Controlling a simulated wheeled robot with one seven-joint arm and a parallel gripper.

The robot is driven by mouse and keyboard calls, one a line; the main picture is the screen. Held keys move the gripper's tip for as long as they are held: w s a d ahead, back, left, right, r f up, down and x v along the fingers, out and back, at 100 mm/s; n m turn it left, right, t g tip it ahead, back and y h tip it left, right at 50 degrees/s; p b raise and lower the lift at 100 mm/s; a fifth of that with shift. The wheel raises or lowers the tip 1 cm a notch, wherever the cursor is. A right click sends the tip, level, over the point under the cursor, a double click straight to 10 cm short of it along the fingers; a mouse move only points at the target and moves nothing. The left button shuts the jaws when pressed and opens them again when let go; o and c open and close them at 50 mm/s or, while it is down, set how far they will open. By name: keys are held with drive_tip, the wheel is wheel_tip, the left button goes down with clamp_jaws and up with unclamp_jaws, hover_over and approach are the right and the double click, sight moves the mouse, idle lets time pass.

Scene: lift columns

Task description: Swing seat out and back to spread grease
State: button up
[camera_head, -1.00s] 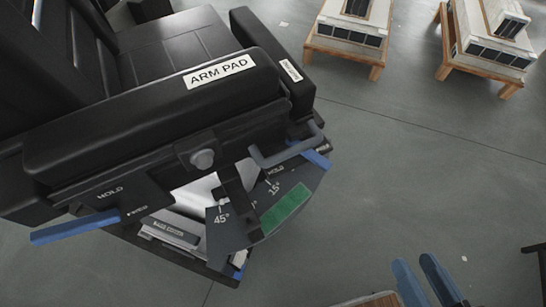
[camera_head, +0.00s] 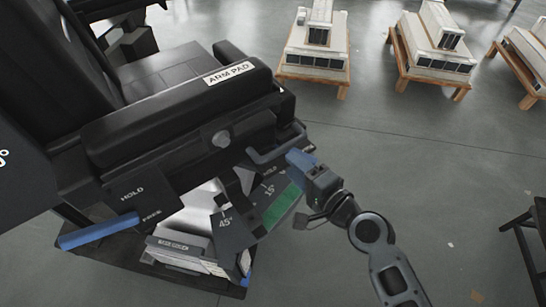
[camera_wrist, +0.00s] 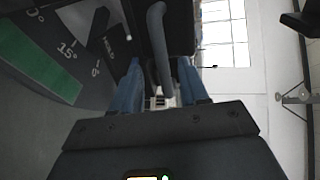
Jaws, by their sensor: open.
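The black seat (camera_head: 170,70) fills the left of the head view, with an armrest labelled ARM PAD (camera_head: 185,110). A grey bar handle (camera_head: 265,157) sticks out from its near right end. Below is a dark angle plate (camera_head: 235,232) marked 45° and 15°, with a green band (camera_head: 282,207). A blue lever (camera_head: 98,231) sits by the HOLD and FREE marks at lower left. My gripper (camera_head: 297,158) has blue fingers and is open at the handle. In the wrist view the handle (camera_wrist: 158,45) appears between the spread fingers (camera_wrist: 160,85); contact cannot be told.
White models on wooden stands (camera_head: 315,55) (camera_head: 430,50) stand on the floor at the back right. A dark stand edge (camera_head: 525,228) shows at far right. The grey floor (camera_head: 400,140) between is clear. A white wall with a window (camera_wrist: 225,35) shows in the wrist view.

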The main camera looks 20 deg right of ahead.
sight(277, 153)
drive_tip(key=p+x, duration=0.1)
drive_tip(key=x, duration=0.6)
drive_tip(key=shift+w+a+f, duration=0.1)
drive_tip(key=shift+w, duration=0.25)
clamp_jaws()
idle(0.3)
